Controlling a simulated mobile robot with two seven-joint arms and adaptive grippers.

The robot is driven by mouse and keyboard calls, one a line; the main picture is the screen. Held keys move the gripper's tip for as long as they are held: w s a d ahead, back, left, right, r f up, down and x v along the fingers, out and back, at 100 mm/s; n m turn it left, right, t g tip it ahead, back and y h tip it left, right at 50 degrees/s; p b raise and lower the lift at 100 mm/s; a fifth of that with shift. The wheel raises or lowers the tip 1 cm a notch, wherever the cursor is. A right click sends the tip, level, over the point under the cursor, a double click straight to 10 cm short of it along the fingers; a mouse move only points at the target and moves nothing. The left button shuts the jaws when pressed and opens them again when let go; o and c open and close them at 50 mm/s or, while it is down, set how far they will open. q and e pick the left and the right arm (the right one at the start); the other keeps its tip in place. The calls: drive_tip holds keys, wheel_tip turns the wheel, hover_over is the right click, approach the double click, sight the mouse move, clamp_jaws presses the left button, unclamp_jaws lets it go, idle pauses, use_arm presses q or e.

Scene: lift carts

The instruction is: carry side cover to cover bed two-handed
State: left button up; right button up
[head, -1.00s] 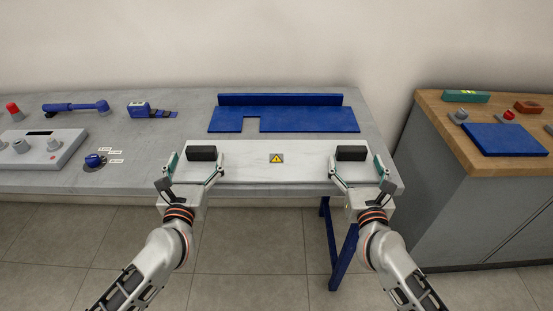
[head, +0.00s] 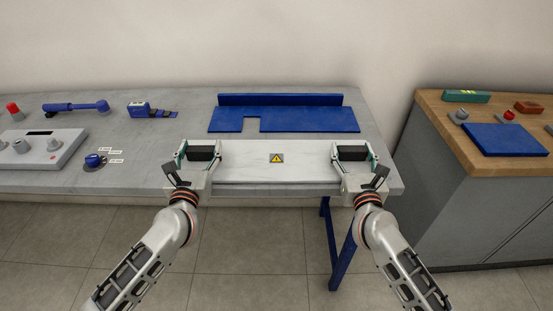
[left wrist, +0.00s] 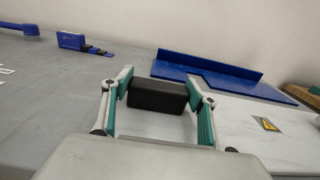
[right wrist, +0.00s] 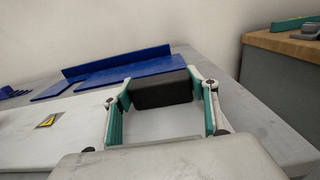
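The side cover (head: 276,174) is a white panel with a yellow warning label and two black handles. It lies along the front edge of the grey table in the head view. My left gripper (head: 201,153) has its fingers closed against both ends of the left black handle (left wrist: 157,97). My right gripper (head: 353,153) has its fingers closed against both ends of the right black handle (right wrist: 161,89). The blue cover bed (head: 300,119), with a raised back ledge and a front notch, lies just behind the cover and looks empty.
On the grey table (head: 190,137), left of the bed, are a control box (head: 38,148), a blue knob (head: 94,160), a blue tool (head: 75,106) and a blue gauge-like item (head: 150,110). A wood-topped cabinet (head: 440,120) stands at the right, beyond a gap.

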use_arm(q)
drive_tip(key=shift+c, duration=0.6)
use_arm(e)
drive_tip(key=shift+c, duration=0.6)
